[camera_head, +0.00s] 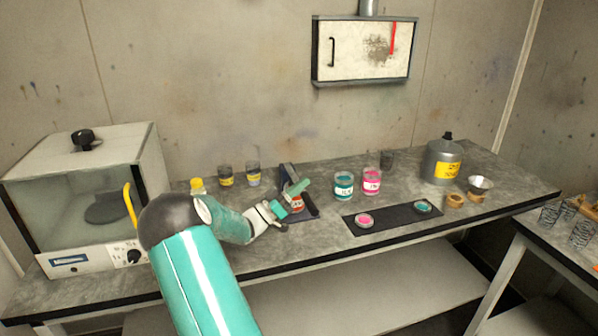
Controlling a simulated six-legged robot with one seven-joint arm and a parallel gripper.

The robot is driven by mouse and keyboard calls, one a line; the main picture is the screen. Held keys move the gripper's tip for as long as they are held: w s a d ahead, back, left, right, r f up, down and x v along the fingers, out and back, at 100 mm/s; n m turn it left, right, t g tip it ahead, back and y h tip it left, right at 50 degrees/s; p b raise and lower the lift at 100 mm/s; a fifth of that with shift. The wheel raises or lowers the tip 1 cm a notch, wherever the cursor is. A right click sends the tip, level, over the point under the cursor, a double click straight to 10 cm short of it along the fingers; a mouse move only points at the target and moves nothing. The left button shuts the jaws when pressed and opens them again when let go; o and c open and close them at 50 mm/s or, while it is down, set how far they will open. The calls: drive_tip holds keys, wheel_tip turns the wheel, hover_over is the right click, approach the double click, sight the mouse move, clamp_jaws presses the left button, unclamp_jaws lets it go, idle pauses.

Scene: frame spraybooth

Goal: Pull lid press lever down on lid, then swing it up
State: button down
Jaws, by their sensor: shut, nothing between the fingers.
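The lid press (286,175) stands on the bench in the middle of the view, a dark upright frame on a dark base. A small jar with a red and white label (297,203) stands in it, partly hidden. My gripper (284,206) is shut and empty, in front of the press, its fingers overlapping the jar and press in the picture. A teal bar (298,187) slants up to the right by the press; I cannot tell whether it is the lever. Contact between my fingers and the press cannot be made out.
A teal jar (344,186) and a pink jar (372,181) stand right of the press. A dark mat (393,218) holds two coloured lids. A glass-fronted booth (90,195) is left; small pots stand behind my arm. A grey canister (443,162) is at the right.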

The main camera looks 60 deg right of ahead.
drive_tip(key=shift+s+f, duration=0.1)
drive_tip(key=shift+f, duration=0.75)
drive_tip(key=shift+a, duration=0.1)
